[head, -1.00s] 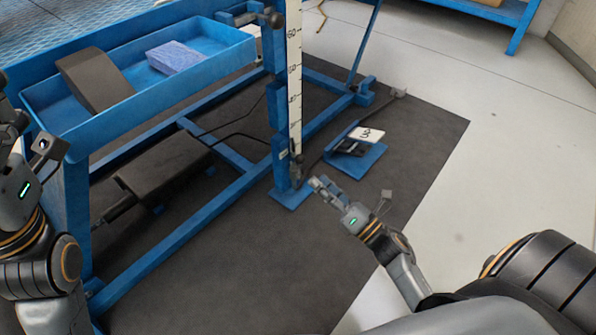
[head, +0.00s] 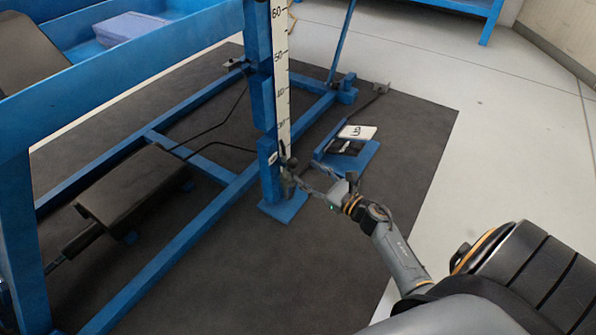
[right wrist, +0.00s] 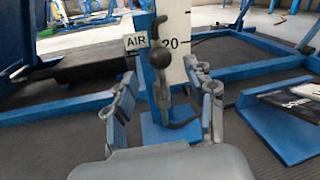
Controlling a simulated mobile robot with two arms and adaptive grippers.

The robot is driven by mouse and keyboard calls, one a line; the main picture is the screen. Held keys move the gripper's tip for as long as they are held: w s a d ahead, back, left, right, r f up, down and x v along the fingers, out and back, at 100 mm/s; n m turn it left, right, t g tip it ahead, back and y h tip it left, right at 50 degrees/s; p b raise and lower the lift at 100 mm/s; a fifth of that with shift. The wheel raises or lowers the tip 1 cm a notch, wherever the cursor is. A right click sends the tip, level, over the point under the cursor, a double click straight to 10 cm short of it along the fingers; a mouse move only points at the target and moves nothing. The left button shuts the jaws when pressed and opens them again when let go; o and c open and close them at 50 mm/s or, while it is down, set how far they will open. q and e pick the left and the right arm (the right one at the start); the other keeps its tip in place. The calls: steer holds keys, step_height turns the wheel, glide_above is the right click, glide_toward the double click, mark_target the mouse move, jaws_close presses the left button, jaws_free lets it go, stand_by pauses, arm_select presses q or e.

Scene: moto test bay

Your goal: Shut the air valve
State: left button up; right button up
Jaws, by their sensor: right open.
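The air valve (head: 287,160) is a small dark fitting low on the blue post, partly hidden by my gripper in the head view. In the right wrist view the valve (right wrist: 160,62) shows a dark round knob in front of the post, with a dark curved piece above it and a grey body below. A white AIR label (right wrist: 136,41) is to its left. My right gripper (head: 303,185) is close to the post. In the right wrist view its open fingers (right wrist: 163,98) stand either side of the valve, with nothing held; contact cannot be told. My left gripper is out of view.
A white ruler (head: 282,75) runs up the post. A blue stand (head: 359,160) with a white number card is right of the post. The blue frame (head: 170,253) and a black box (head: 138,185) are left. Dark mat (head: 415,150) is clear at right.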

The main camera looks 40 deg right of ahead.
mark_target(292, 173)
steer(key=shift+w+a+b, duration=0.25)
steer(key=shift+w+b, duration=0.05)
steer(key=shift+w, duration=0.85)
steer(key=shift+w+a+b, duration=0.2)
steer(key=shift+w+b, duration=0.05)
steer(key=shift+w, duration=0.85)
jaws_close()
